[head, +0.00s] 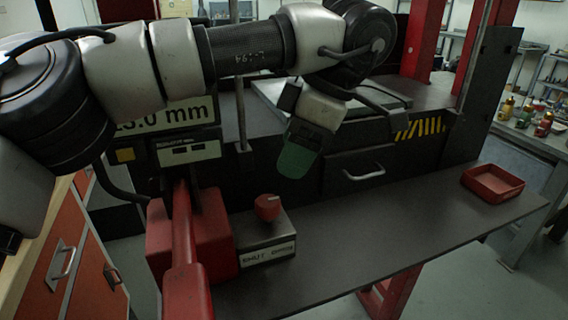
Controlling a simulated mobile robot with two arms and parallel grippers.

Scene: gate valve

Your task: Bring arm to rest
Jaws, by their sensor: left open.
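My left arm comes in from the left and crosses the top of the head view. Its left gripper (298,158) hangs down near the middle, with a dark green end. It is open, and I see nothing held in it. It is above and behind the bench top, in front of the dark machine front. The gap between its fingers is hard to see from this angle. My right gripper is not in view.
A small box with a red knob (268,207) stands on the grey bench (390,245), beside a red lever (182,235). A display panel (188,140) is partly covered by my arm. A red tray (492,184) lies at the right. The bench between is clear.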

